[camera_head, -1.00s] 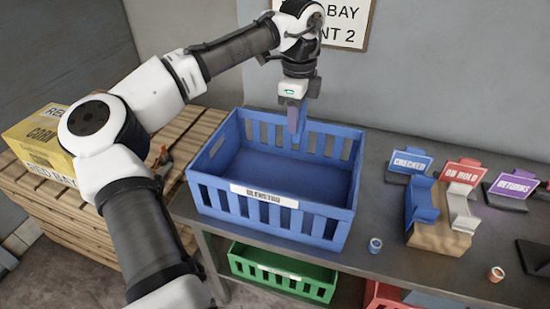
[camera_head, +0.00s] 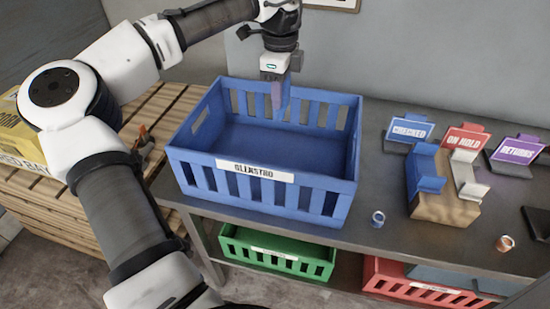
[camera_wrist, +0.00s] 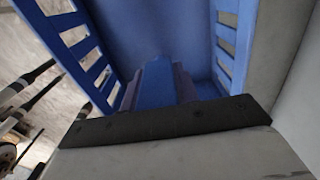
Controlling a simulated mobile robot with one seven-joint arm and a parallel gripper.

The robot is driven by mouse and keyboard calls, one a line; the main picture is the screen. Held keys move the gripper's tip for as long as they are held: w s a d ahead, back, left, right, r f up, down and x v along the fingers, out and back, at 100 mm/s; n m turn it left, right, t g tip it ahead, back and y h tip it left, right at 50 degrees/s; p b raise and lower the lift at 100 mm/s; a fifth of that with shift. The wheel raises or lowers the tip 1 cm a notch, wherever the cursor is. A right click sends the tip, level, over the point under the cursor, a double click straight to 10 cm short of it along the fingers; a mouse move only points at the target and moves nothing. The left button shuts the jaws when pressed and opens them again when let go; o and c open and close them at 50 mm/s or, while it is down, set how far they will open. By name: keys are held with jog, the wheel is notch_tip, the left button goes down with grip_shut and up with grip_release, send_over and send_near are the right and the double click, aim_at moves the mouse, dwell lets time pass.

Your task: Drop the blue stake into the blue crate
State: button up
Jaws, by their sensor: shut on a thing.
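The blue crate (camera_head: 268,203) stands on the grey table with its open top up and a white label on its front. My gripper (camera_head: 277,88) points down over the back part of the crate, shut on the blue stake (camera_head: 283,100). The stake hangs down at about the level of the crate's back rim; its lower end shows against the back slats. In the wrist view, the blue stake (camera_wrist: 158,82) is between the dark fingers, with the crate's blue floor (camera_wrist: 150,30) beyond and slatted walls at both sides. The fingers partly hide the stake.
A green crate (camera_head: 275,253) and a red crate (camera_head: 420,287) sit on the shelf below. Right of the blue crate are a blue ring (camera_head: 378,218), a wooden block with blue and white holders (camera_head: 440,205), and signs. The wall is close behind.

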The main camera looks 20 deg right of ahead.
jog(key=shift+f, duration=0.15)
jog(key=o, duration=1.2)
notch_tip(320, 180, up, 14)
jog(key=shift+f, duration=0.1)
